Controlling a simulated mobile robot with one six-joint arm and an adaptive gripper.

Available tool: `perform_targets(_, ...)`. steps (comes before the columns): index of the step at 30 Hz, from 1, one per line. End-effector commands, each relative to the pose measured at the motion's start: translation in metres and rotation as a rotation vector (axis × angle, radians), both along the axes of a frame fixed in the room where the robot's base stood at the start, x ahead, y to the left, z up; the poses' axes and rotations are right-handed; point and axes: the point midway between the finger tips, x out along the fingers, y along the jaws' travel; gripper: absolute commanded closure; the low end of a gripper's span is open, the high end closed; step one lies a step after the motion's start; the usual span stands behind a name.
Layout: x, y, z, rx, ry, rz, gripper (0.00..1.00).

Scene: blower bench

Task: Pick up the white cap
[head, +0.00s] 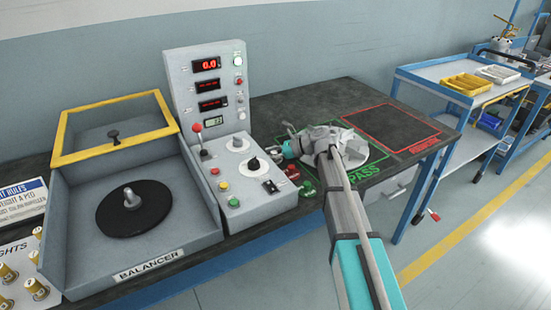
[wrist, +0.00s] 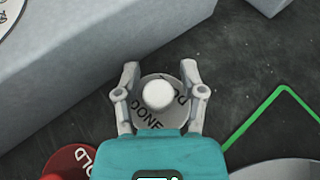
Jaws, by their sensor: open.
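The white cap (wrist: 157,95) is a pale round disc with a white rounded knob on top, standing on the dark bench. Dark lettering on its rim reads partly "DONE". My gripper (wrist: 159,72) is open in the wrist view, with one finger on each side of the cap. The knob lies between the fingers, and I see no clear grip on it. The teal gripper body covers the near edge of the disc. In the head view, my arm reaches over the bench beside the control panel, and the cap is hidden there.
A red cap (wrist: 72,162) lies at lower left in the wrist view. In the head view, a green cap (head: 307,188) is nearby. The control box (head: 250,205) stands close on the left, a pale round part (head: 352,157) lies on the green PASS area, and the red-outlined area (head: 390,127) is empty.

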Motion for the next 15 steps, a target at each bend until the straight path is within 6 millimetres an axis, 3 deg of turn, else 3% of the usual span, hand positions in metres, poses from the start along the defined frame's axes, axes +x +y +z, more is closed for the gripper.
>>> perform_targets(5,-0.0001,-0.0001,0.0000,0.000,0.000,0.000,0.47)
perform_targets(13,-0.0001,-0.0001,0.0000,0.000,0.000,0.000,0.97)
perform_targets(15,0.0000,0.0000,0.0000,0.000,0.000,0.000,1.00)
